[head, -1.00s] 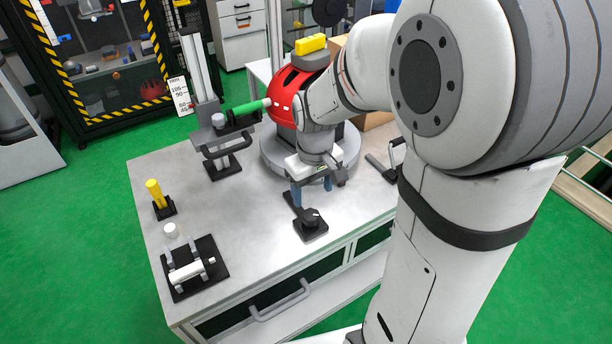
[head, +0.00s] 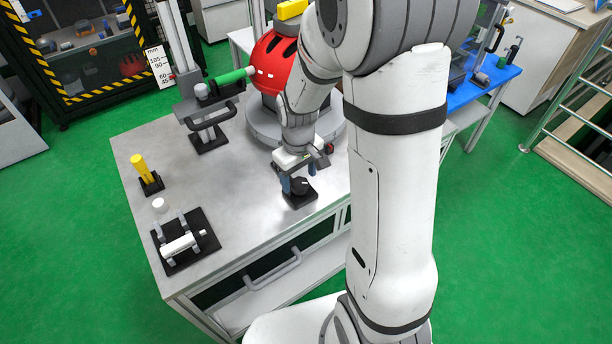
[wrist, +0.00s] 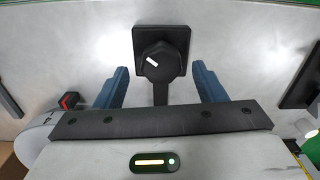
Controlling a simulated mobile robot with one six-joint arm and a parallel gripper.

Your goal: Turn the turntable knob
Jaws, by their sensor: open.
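The turntable knob (wrist: 161,62) is black with a white mark and sits on a square black base (wrist: 178,36) on the bench. In the head view the knob (head: 300,185) is near the bench's front edge, partly behind my gripper (head: 297,183). In the wrist view my gripper (wrist: 160,88) is open, with one blue finger on each side below the knob. The fingers are apart from the knob, which lies roughly centred between them. The turntable (head: 265,125) is a round grey disc behind, carrying a red helmet (head: 272,65), partly hidden by my arm.
A yellow peg (head: 141,167) and a black fixture with a white cylinder (head: 181,243) stand on the left of the bench (head: 225,190). A drawer handle (head: 272,283) juts from its front.

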